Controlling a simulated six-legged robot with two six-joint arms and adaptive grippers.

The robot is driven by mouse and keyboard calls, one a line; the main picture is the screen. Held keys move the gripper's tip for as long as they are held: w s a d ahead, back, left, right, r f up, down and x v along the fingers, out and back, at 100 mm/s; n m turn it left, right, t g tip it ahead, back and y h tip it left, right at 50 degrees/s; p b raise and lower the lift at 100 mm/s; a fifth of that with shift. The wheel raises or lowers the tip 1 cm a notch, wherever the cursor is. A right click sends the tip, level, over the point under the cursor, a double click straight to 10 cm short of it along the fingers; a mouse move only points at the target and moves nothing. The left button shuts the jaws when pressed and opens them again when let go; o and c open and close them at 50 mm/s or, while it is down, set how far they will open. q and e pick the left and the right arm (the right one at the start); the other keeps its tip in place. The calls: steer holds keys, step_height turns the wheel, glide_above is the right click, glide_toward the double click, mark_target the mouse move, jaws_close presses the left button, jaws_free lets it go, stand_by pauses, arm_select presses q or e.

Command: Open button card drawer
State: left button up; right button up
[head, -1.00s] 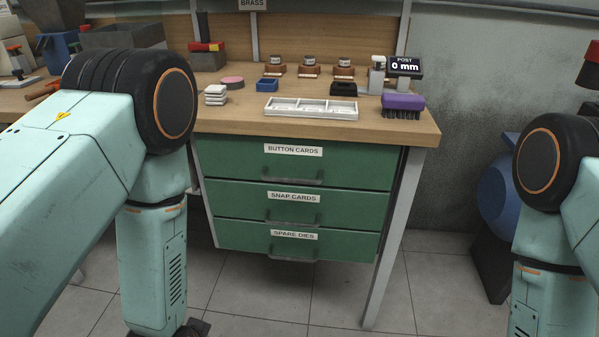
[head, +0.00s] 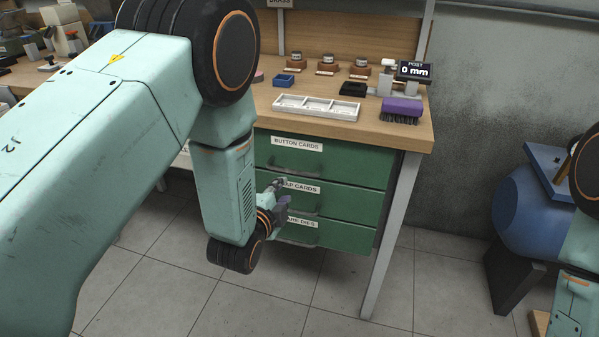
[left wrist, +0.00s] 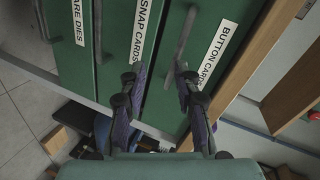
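The button card drawer (head: 345,163) is the top green drawer under the bench, its front flush and shut. Its dark bar handle (head: 294,170) sits below the BUTTON CARDS label (head: 297,144). My left gripper (head: 283,185) is in front of the drawer stack, near the SNAP CARDS label and lower than the button card handle in the head view. In the left wrist view, my left gripper (left wrist: 157,70) has its fingers apart with nothing between them. The button card handle (left wrist: 185,35) lies just beyond the right-hand fingertip; contact cannot be told. My right gripper is out of view.
Below are the snap cards drawer (head: 350,205) and spare dies drawer (head: 345,235), both shut. The bench top (head: 350,130) overhangs them and carries a white tray (head: 316,107) and purple brush (head: 402,109). A bench leg (head: 390,245) stands at right. A blue tank (head: 540,215) is farther right.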

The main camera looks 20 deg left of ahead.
mark_target(292, 172)
arm_select(q)
steer(key=w+m, duration=0.1)
steer(key=w, duration=0.1)
steer(key=w+m+b, duration=0.1)
steer(key=w, duration=0.2)
steer(key=w+m+t+b, duration=0.1)
steer(key=w, duration=0.2)
steer(key=shift+w+d+r, duration=0.1)
steer(key=shift+w+d, duration=0.05)
steer(key=shift+d, duration=0.2)
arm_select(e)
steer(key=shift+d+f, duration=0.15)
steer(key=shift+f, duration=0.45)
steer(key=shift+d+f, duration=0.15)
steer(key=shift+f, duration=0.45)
arm_select(q)
steer(key=shift+a, duration=0.1)
jaws_close()
